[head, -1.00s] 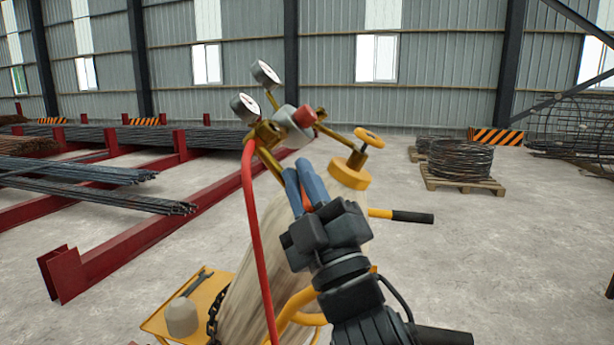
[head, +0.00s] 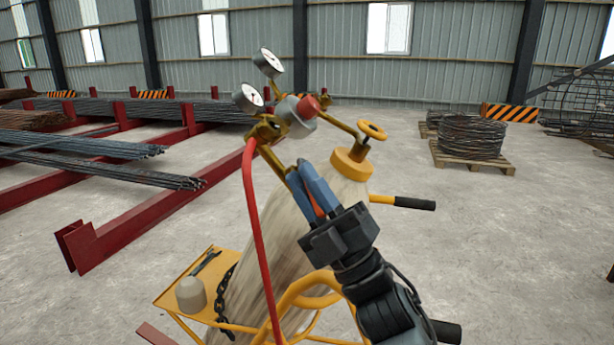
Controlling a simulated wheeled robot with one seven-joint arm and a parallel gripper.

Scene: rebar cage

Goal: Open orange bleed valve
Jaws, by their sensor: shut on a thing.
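A regulator with two round white-faced gauges (head: 248,97) and a red knob (head: 308,107) sits at the top of a pale, tilted gas cylinder (head: 262,265). My gripper (head: 299,172) has blue fingers and reaches up from the lower right, just below the regulator's brass body (head: 270,129). A strip of orange, which looks like the bleed valve (head: 317,209), shows between the fingers. The fingers are shut on it and hide most of it, so its angle cannot be told. A red hose (head: 250,200) runs down to the left of the fingers.
A yellow handwheel (head: 371,131) and collar (head: 350,163) are close to the right of my gripper. The yellow cart has a black-gripped handle (head: 413,204) and a tray (head: 170,294) with a wrench and grey cap. Red steel racks (head: 135,226) stand left; open floor lies right.

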